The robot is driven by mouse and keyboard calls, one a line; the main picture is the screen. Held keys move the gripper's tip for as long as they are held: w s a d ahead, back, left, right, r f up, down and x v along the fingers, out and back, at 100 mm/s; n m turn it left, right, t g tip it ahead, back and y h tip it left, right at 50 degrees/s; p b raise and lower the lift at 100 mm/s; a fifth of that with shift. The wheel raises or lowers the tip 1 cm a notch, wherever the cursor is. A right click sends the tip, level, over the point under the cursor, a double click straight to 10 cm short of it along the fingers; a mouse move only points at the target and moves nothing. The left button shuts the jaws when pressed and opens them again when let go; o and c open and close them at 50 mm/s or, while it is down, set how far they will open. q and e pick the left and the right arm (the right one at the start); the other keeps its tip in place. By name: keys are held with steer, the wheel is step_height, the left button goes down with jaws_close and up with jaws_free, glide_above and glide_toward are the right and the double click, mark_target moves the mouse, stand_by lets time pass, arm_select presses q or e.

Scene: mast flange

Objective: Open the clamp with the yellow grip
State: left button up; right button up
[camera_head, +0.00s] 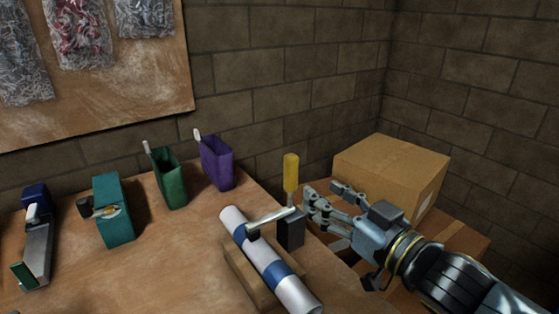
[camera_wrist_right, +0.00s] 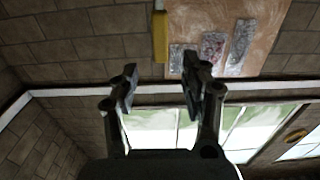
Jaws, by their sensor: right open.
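The clamp (camera_head: 290,230) stands at the right edge of the wooden bench, with its metal bar (camera_head: 270,221) reaching left over a white and blue roll (camera_head: 266,258). Its yellow grip (camera_head: 291,172) points upright. My right gripper (camera_head: 324,203) is just right of the clamp, a little below the yellow grip, open and empty. In the right wrist view the yellow grip (camera_wrist_right: 160,37) shows beyond the open fingers (camera_wrist_right: 158,85), apart from them. The roll lies on a wooden block (camera_head: 245,268). My left gripper is not in view.
A green holder (camera_head: 170,178) and a purple holder (camera_head: 217,163) stand at the back of the bench. A cardboard box (camera_head: 385,175) sits behind my right gripper.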

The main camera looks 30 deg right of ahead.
mark_target(295, 173)
steer(key=w+p, duration=0.1)
steer(key=w, duration=0.1)
steer(key=w+p, duration=0.2)
steer(key=w, duration=0.1)
steer(key=shift+w+a+r+p, duration=0.3)
steer(key=shift+w+a+r, duration=0.05)
steer(key=shift+a, duration=0.05)
steer(key=w, duration=0.4)
steer(key=shift+w+a+f, duration=0.3)
steer(key=shift+w, duration=0.05)
steer(key=shift+c, duration=1.4)
jaws_close()
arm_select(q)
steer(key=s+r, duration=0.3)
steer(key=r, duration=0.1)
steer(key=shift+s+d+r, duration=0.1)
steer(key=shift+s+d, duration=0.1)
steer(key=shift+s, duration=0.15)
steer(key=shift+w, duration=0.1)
